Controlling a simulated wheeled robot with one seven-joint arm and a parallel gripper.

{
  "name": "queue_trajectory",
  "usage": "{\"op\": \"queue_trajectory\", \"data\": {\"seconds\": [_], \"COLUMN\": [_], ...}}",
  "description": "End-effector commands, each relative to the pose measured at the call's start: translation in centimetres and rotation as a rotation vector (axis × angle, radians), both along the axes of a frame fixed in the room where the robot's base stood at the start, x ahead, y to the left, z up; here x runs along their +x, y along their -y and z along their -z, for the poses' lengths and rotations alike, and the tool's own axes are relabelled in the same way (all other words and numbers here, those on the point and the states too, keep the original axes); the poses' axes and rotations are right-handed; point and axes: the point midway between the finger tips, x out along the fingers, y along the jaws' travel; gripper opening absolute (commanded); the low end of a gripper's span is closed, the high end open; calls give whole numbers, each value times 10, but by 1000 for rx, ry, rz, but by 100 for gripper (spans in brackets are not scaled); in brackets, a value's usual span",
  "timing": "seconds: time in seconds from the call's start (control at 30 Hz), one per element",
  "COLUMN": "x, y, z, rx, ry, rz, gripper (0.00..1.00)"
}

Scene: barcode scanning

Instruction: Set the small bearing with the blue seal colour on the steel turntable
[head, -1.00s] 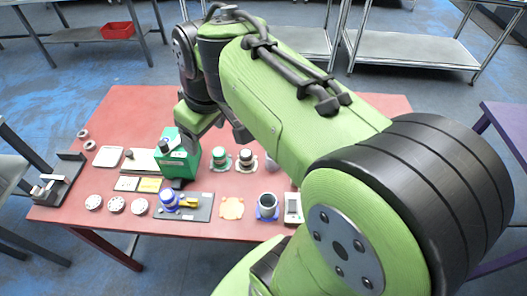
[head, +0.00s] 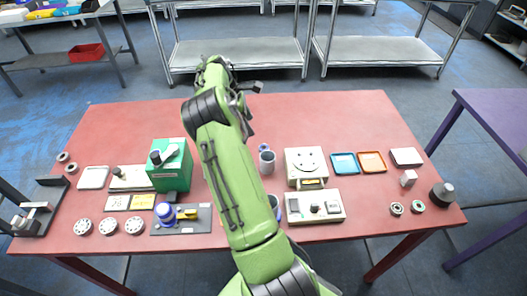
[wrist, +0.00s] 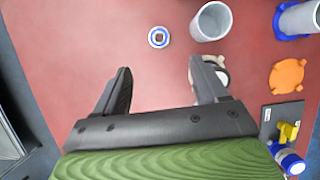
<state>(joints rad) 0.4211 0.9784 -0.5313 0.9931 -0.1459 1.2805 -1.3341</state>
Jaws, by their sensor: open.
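A small bearing with a blue ring (head: 264,147) lies on the red table just beyond a grey cup (head: 267,163). In the head view my arm hides the fingers. A round pale disc with dark dots (head: 308,160), seemingly the turntable, sits on a cream box to the right of the cup; nothing visible rests on it.
The grey cup (wrist: 211,22) stands close beside the bearing in the wrist view. A blue tray (head: 344,163) and an orange tray (head: 372,162) lie right of the box. Bearings (head: 397,209) lie front right. A green machine (head: 170,166) stands left of my arm.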

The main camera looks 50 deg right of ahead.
Motion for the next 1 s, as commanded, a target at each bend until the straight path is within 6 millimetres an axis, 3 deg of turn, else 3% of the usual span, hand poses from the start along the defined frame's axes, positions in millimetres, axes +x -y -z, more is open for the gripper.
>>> {"op": "queue_trajectory", "data": {"seconds": [0.03, 0.2, 0.43, 0.63, 0.87, 1.0], "x": [-5, -16, -22, -31, -33, -33], "y": [3, 13, 19, 28, 30, 30], "z": [17, 53, 73, 109, 113, 112], "rx": [2, 2, 0, 2, 0, 0], "ry": [-3, -2, 2, 1, 3, 3], "rz": [2, 2, 3, 3, 1, 1], "gripper": [72, 72, 72, 72, 72, 52]}}
